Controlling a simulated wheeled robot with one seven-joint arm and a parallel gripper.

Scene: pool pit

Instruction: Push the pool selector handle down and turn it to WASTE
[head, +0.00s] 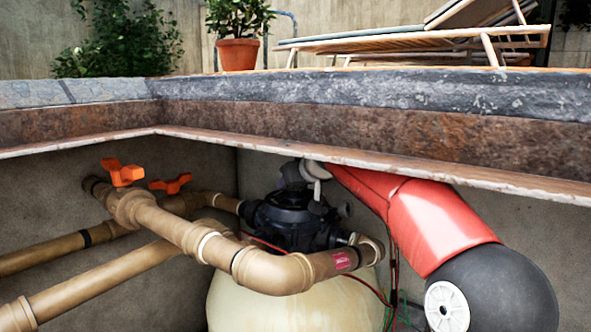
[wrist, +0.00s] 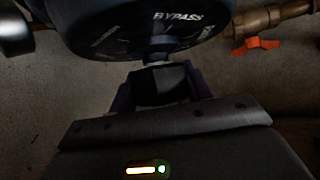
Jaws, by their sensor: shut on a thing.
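The black selector valve (head: 290,220) sits on top of a cream tank (head: 290,308) in the pit, under the ledge. In the wrist view its round dark top (wrist: 140,30) shows the word BYPASS; other labels are too dark or cut off to read, and I cannot see WASTE. My gripper (wrist: 157,88) is shut on the dark end of the selector handle (wrist: 160,78), one finger on each side. In the head view the handle and fingers are small and partly hidden near the ledge, so the handle's exact angle and height cannot be told.
The stone ledge (head: 350,100) overhangs the pit close above my arm. Tan pipes (head: 180,228) with orange valve handles (head: 123,173) run left of the valve. Thin red and green wires hang at the right. A potted plant (head: 238,53) and a lounger stand above.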

